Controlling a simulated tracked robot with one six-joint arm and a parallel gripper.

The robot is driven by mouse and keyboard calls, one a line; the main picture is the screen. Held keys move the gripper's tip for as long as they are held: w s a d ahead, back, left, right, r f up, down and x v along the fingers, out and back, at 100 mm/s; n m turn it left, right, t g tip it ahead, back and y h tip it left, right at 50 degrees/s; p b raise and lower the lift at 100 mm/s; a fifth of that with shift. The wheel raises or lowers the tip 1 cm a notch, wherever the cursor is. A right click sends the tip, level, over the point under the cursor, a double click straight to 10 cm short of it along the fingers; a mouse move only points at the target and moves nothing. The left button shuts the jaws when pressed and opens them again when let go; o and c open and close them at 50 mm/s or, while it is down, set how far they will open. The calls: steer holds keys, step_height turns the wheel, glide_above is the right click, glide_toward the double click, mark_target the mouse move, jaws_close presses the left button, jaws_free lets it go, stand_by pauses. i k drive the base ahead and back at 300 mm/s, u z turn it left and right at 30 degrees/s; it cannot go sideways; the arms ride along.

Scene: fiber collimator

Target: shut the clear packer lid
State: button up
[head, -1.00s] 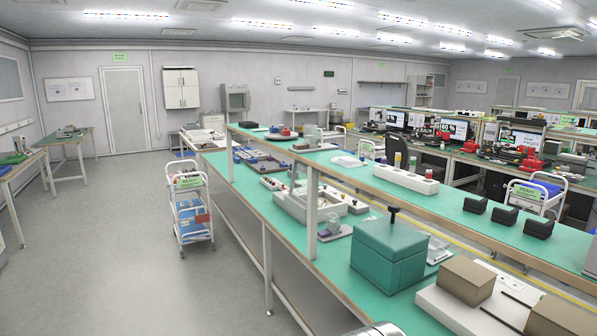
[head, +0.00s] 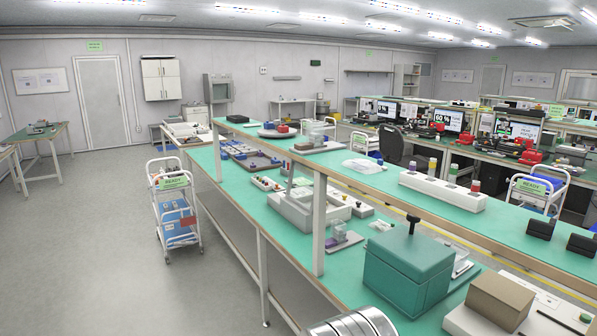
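I cannot make out the clear packer lid for certain. A grey box-like unit (head: 292,212) sits on the green bench, behind a white shelf post, with small parts in it. A thin, pale upright piece shows above it, too faint to identify as a lid. A see-through piece on a grey base (head: 312,145) stands on the upper shelf farther back. My gripper is not in view. A rounded metal part at the bottom edge looks like my own arm.
A teal box (head: 407,270) with a black knob stands on the near bench, beside a brown box (head: 499,301). A white cart (head: 174,212) with blue bins stands left of the bench. The grey floor (head: 90,260) left of the bench is open.

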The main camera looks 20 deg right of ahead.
mark_target(311, 210)
steer(key=i, duration=0.4)
steer(key=z, duration=0.75)
steer(key=k, duration=0.65)
steer(key=u, duration=0.45)
steer(key=i, duration=0.8)
steer(key=u, duration=0.75)
steer(key=i, duration=0.75)
steer(key=u, duration=0.1)
